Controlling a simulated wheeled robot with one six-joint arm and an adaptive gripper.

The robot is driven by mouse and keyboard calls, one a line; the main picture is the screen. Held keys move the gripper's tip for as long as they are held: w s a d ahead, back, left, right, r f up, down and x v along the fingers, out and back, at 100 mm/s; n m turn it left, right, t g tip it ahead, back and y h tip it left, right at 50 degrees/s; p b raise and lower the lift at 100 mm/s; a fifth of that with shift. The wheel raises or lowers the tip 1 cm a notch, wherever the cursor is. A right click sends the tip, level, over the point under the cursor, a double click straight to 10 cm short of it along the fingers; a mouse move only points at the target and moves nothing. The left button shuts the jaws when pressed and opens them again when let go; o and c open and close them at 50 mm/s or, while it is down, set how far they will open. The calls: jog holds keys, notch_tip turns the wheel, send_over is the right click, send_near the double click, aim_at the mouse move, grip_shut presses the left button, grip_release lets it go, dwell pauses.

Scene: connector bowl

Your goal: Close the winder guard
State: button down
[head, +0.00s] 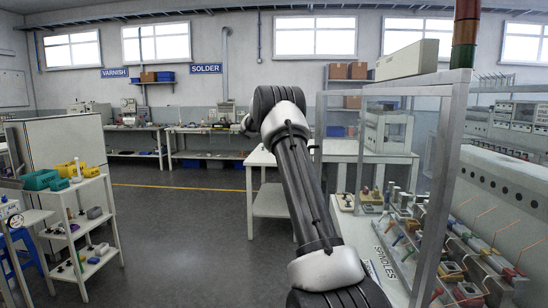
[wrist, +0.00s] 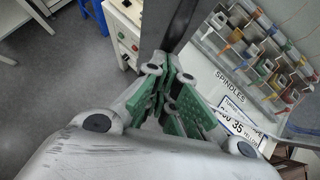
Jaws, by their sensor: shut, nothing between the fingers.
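The winder guard (head: 447,180) is a clear panel structure in a grey metal frame, at the right of the head view. Its thick upright stands in front of the spindle bench. I cannot tell which framed panel swings or how far it stands open. In the wrist view a dark grey upright bar (wrist: 157,28), apparently part of the frame, rises just beyond my gripper (wrist: 174,82). My gripper is shut and empty, its green-padded fingers together near the bar. I cannot tell whether they touch it. In the head view my arm hides the gripper.
A white table (head: 268,200) stands behind my arm. A shelf cart (head: 85,225) with green and yellow items stands at the left. The floor between them is clear.

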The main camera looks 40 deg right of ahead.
aim_at(319, 135)
jog(key=s+d, duration=0.5)
jog(key=d, duration=0.4)
jog(key=s+d, duration=0.4)
jog(key=d, duration=0.5)
jog(key=shift+s+d+r+m+g, duration=0.2)
jog(key=shift+s+d+m+g, duration=0.1)
jog(key=shift+s+d+m, duration=0.1)
jog(key=w+a+r, duration=0.2)
jog(key=a, duration=0.1)
jog(key=w+a+r, duration=0.2)
jog(key=a, duration=0.2)
jog(key=w+a+r, duration=0.2)
jog(key=a, duration=0.1)
jog(key=shift+w+a+r, duration=0.2)
jog(key=shift+w+r, duration=0.15)
jog(key=shift+w, duration=0.05)
